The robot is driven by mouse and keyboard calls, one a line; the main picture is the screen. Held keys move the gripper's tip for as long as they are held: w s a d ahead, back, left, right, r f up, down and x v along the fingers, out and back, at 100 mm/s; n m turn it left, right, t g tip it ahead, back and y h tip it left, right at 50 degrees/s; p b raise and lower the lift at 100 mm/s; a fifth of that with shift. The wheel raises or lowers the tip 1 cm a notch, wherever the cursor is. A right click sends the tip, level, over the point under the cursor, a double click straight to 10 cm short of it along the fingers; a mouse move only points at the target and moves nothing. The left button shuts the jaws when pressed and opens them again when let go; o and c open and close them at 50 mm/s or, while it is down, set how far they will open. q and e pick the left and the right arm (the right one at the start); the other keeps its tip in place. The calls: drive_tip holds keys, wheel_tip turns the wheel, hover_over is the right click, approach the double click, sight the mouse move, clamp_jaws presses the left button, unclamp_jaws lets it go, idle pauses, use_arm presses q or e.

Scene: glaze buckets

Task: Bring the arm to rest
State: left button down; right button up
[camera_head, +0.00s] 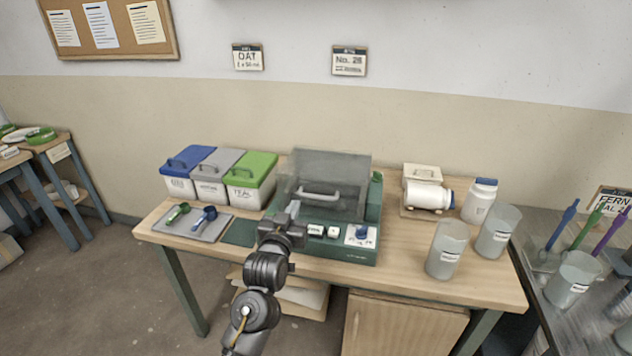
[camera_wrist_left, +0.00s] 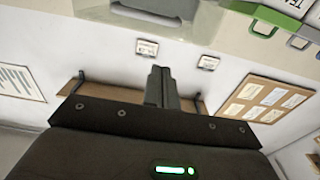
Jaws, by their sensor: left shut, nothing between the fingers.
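My left gripper (camera_head: 293,209) reaches in from the bottom of the head view, in front of the green machine (camera_head: 345,250) on the wooden table. Its fingers are together with nothing between them. In the left wrist view the closed fingers (camera_wrist_left: 158,88) point toward the wall, with the room upside down. From the head view the gripper covers part of the machine's front left; I cannot tell whether it touches. My right gripper is not in view.
Blue, grey and green lidded bins (camera_head: 250,180) stand left of the machine. A tray (camera_head: 197,225) with two scoops lies in front of them. A second bench (camera_head: 600,325) with tall tools adjoins on the right.

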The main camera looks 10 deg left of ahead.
use_arm(q)
drive_tip(key=s+a+f+m+g, duration=0.15)
drive_tip(key=s+f+g, duration=0.45)
drive_tip(key=s+f, duration=0.9)
drive_tip(key=s+a+f+g, duration=0.1)
drive_tip(key=s+f+g, duration=0.2)
drive_tip(key=s, duration=0.6)
drive_tip(key=s+a+f+g, duration=0.1)
drive_tip(key=s+f+g, duration=0.15)
drive_tip(key=s, duration=0.55)
drive_tip(key=s+a+f+g, duration=0.15)
drive_tip(key=s+g, duration=0.25)
drive_tip(key=s, duration=0.5)
wheel_tip(320, 180, down, 27)
drive_tip(key=s, duration=0.1)
drive_tip(key=s+a+f+g, duration=0.2)
drive_tip(key=s+f, duration=1.3)
drive_tip(key=s, duration=0.1)
drive_tip(key=shift+s+a+f+m, duration=0.2)
drive_tip(key=shift+s+m, duration=0.15)
drive_tip(key=shift+m, duration=0.1)
drive_tip(key=c, duration=2.1)
unclamp_jaws()
drive_tip(key=shift+c, duration=0.2)
